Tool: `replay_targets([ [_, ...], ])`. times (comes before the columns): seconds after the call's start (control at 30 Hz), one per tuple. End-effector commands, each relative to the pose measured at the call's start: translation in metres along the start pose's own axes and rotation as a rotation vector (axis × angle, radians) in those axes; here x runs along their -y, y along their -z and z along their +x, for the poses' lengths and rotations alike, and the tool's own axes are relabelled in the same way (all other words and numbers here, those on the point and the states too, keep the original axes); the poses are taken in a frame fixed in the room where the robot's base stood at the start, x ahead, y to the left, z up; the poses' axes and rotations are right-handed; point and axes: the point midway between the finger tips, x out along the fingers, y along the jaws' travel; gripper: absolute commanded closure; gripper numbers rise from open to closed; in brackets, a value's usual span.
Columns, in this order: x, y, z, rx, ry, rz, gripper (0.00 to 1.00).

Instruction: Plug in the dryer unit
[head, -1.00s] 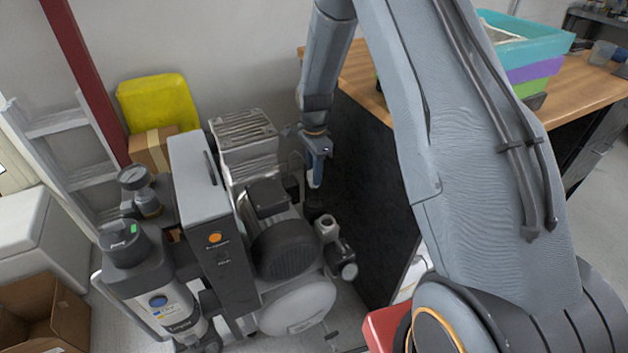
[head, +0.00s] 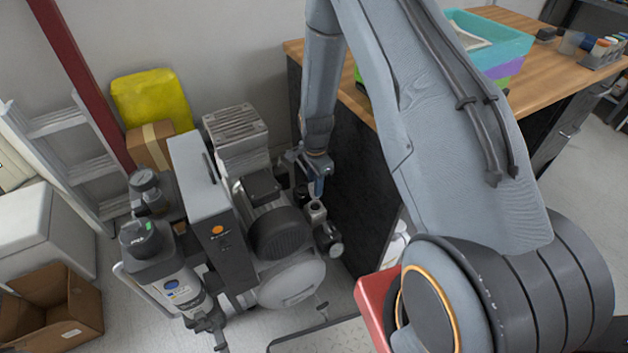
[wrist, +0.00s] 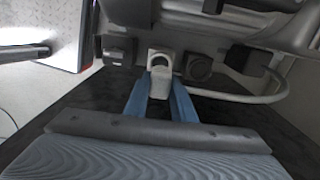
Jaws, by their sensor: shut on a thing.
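My gripper (head: 318,188) reaches down behind the compressor unit (head: 240,150), beside the dark side of the bench. In the wrist view its blue fingers (wrist: 159,95) are shut on a pale plug-like piece (wrist: 159,84). A pale square fitting with a round opening (wrist: 160,60) is right at the fingertips. I cannot tell whether the held piece is in it or only in front of it. A dark round socket-like fitting (wrist: 198,68) sits just to its right. A pale cable (wrist: 270,97) curves from the right toward the fingers. Which part is the dryer unit is unclear.
The wooden-topped bench (head: 545,75) stands close on the right of my gripper. A ladder (head: 75,165), a yellow container (head: 150,100) and an open cardboard box (head: 50,315) are at the left. Some floor is free in front of the compressor.

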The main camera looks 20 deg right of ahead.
Motion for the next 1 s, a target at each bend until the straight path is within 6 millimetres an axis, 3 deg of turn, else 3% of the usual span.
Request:
replay_targets([
  [0.5, 0.001, 0.000, 0.045, 0.000, -0.001, 0.000, 1.00],
  [1.0, 0.001, 0.000, 0.049, 0.000, 0.000, 0.000, 1.00],
])
